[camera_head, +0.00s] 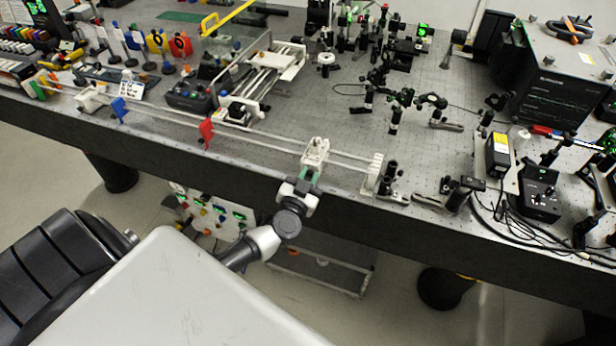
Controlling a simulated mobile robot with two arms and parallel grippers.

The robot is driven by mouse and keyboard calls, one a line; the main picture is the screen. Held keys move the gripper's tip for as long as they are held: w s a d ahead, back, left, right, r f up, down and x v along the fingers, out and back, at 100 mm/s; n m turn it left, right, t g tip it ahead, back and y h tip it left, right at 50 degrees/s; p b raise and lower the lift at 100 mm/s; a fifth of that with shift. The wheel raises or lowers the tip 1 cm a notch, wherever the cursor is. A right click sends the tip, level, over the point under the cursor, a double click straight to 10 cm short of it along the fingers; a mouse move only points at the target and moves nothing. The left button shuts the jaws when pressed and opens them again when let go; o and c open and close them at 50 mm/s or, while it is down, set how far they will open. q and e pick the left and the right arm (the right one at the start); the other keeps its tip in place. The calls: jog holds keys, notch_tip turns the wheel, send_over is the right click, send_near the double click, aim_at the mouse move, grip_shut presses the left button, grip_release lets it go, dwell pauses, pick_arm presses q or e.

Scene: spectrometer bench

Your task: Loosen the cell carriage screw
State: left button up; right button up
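A small white carriage (316,150) sits on the pair of pale rails (256,133) along the front edge of the bench. My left gripper (306,176) reaches up from below the front edge, right against the near side of the carriage. Green shows between the gripper and the carriage. The fingertips are too small and too close to the carriage to tell whether they touch or are closed on anything. I cannot make out the carriage screw; it may be hidden by the gripper. My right gripper is not in view.
A white end block (374,174) holds the rails at right. Optical mounts crowd the bench (280,100) behind, with a dark box (560,85) at right. The bench surface just behind the carriage is clear.

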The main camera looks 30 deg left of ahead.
pick_arm(q)
grip_shut()
